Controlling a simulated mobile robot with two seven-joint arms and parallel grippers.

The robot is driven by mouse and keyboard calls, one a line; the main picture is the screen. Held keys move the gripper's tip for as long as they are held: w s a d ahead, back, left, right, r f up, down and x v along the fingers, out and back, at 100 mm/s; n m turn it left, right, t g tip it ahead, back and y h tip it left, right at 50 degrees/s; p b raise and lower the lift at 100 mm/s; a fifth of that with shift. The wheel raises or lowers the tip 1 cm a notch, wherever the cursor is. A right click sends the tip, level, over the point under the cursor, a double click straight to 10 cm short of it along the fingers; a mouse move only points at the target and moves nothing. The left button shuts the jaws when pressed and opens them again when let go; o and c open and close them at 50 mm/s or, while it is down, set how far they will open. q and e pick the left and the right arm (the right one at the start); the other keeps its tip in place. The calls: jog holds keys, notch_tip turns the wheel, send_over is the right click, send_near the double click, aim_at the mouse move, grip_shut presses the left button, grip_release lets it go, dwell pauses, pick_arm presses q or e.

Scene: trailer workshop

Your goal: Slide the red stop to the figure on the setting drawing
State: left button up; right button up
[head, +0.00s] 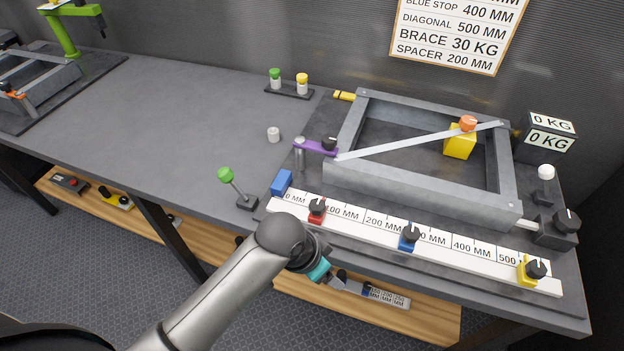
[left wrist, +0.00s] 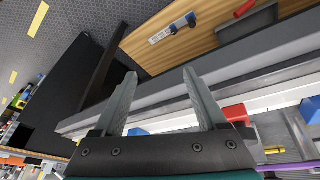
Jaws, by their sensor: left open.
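The red stop (head: 317,218) with a black knob sits on the white scale rail (head: 370,231), between the 0 MM and 100 MM labels. A red piece (left wrist: 235,113), apparently this stop, shows beside the right finger in the left wrist view. The setting drawing (head: 455,40) hangs on the wall; its top is cut off. It reads blue stop 400 MM, diagonal 500 MM, brace 30 KG, spacer 200 MM; no red-stop figure is legible. My left gripper (left wrist: 159,73) is open, with nothing between its fingers, in front of the rail. My right gripper is not in view.
The blue stop (head: 407,245) and yellow stop (head: 526,274) stand farther right on the rail. A blue block (head: 281,182) is at its left end. A grey frame (head: 420,195) lies behind. A green-topped lever (head: 232,185) stands left. A wooden shelf (head: 430,315) runs below the bench.

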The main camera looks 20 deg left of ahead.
pick_arm(q)
notch_tip(320, 180, up, 2)
jog(key=w+d+m, duration=0.2)
jog(key=w, duration=0.1)
notch_tip(320, 180, up, 19)
jog(key=m+g+y+p, duration=0.1)
jog(key=m+g+y, duration=0.2)
jog(key=m, duration=0.4)
send_over(316, 204)
notch_tip(316, 204, down, 15)
jog(key=shift+d+r+b, duration=0.1)
jog(key=shift+b, duration=0.9)
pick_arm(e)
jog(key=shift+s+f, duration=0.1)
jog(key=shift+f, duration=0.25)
pick_arm(q)
grip_shut()
